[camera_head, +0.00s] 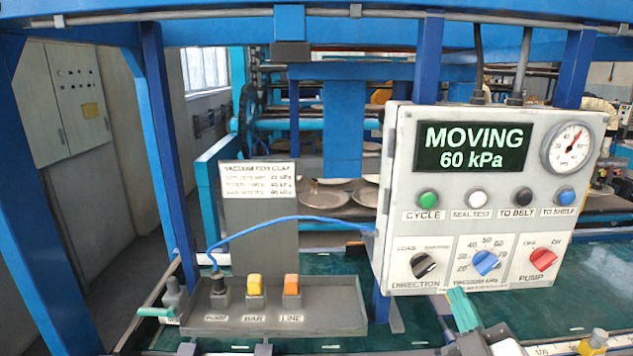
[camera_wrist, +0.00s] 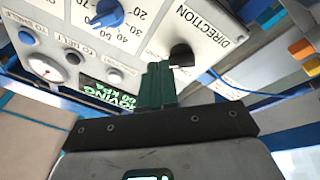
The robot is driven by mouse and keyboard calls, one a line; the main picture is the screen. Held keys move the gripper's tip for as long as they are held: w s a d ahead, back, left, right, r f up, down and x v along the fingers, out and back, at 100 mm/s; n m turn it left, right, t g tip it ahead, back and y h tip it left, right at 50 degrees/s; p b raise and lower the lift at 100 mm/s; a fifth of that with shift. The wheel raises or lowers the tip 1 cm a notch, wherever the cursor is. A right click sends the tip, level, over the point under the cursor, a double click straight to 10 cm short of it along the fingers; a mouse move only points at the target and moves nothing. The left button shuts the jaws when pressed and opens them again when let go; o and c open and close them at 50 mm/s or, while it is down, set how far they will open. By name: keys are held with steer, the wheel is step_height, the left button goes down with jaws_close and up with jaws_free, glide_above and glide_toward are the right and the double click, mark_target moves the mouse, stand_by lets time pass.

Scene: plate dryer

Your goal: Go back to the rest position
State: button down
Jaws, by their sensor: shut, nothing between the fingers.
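My gripper (camera_head: 461,300) is shut and empty, its green fingers together at the lower edge of the control panel (camera_head: 400,190). In the wrist view, the fingertips (camera_wrist: 155,72) show in front of the panel, beside the black DIRECTION knob (camera_wrist: 181,55); I cannot tell how much gap there is. The panel's display (camera_head: 472,148) reads "MOVING 60 kPa". The blue vacuum knob (camera_head: 486,262) and red PUMP knob (camera_head: 543,258) are right of the DIRECTION knob in the head view. A row of buttons runs above, from the green CYCLE button (camera_head: 428,200) to the blue TO SHELF button (camera_head: 567,195).
A round gauge (camera_head: 567,147) sits on the panel. Blue posts (camera_head: 165,150) frame the space. Plates (camera_head: 325,192) lie on the machine behind.

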steer(key=s+d+f+m+g, duration=0.1)
steer(key=s+f+m+g, duration=0.15)
steer(key=f, duration=0.45)
steer(key=s+d+f+m+g+h, duration=0.1)
steer(key=s+d+f+g, duration=0.1)
steer(key=s+f+g, duration=0.35)
steer(key=s+d+f+m+g, duration=0.1)
steer(key=s+f+m+g, duration=0.1)
steer(key=f, duration=0.6)
steer(key=s+f+m+g, duration=0.1)
steer(key=s+f+g, duration=0.4)
steer(key=s, duration=0.6)
steer(key=s+f+m+g, duration=0.2)
steer(key=s+f+g, duration=0.3)
steer(key=s, duration=0.7)
steer(key=shift+f+y, duration=0.4)
steer(key=shift+f, duration=0.4)
steer(key=shift+m, duration=0.25)
stand_by(2.6)
